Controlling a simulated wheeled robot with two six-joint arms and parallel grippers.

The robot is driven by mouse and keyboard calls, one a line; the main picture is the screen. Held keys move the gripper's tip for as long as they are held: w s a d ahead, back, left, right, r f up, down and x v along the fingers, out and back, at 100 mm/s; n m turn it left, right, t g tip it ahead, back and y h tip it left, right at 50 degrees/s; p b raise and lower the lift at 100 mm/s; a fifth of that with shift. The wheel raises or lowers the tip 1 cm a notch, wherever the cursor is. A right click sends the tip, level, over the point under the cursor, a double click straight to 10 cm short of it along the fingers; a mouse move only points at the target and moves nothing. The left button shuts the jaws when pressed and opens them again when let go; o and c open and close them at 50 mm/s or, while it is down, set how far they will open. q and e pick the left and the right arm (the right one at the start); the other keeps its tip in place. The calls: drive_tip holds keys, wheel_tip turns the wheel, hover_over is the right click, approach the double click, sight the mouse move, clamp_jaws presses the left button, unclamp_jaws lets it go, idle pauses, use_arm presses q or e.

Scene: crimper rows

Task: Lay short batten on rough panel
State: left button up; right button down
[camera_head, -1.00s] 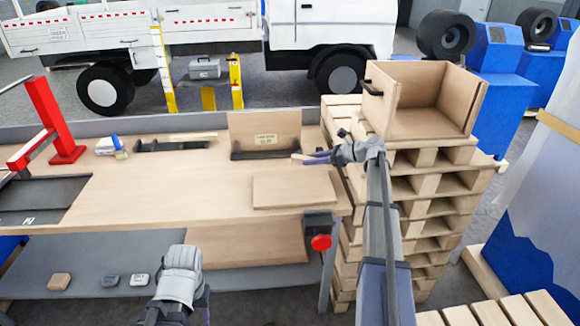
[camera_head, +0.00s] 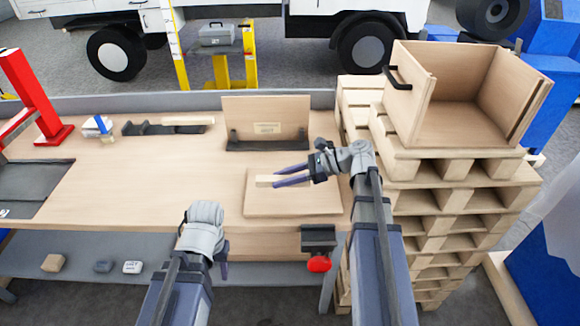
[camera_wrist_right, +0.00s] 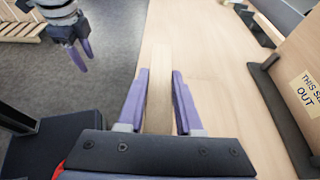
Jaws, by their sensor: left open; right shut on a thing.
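My right gripper (camera_head: 279,180) is shut on a short pale wooden batten (camera_head: 264,181), whose end sticks out past the purple fingers. In the right wrist view the batten (camera_wrist_right: 158,85) lies lengthwise between the two fingers. In the head view it overlaps the flat wooden panel (camera_head: 310,205) on the bench; I cannot tell whether it touches the panel or hovers just above it. My left gripper (camera_head: 224,262) is open and empty in front of the bench's front edge, pointing down. It also shows at the upper left of the right wrist view (camera_wrist_right: 82,42).
A labelled board (camera_head: 265,118) stands upright in a dark holder behind the panel. Another dark holder (camera_head: 150,129) with a pale strip lies to its left. A clamp with a red knob (camera_head: 319,263) sits at the front edge. Stacked pallets (camera_head: 455,170) bear an open crate (camera_head: 470,125) at right.

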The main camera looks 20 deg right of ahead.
sight(283, 208)
drive_tip(key=shift+a, duration=0.1)
drive_tip(key=shift+s, duration=0.1)
idle(0.3)
drive_tip(key=shift+f, duration=0.15)
wheel_tip(283, 208, down, 9)
drive_tip(key=b, duration=0.9)
drive_tip(key=shift+f+b, duration=0.2)
drive_tip(key=shift+b, duration=0.15)
drive_tip(key=c, duration=0.5)
unclamp_jaws()
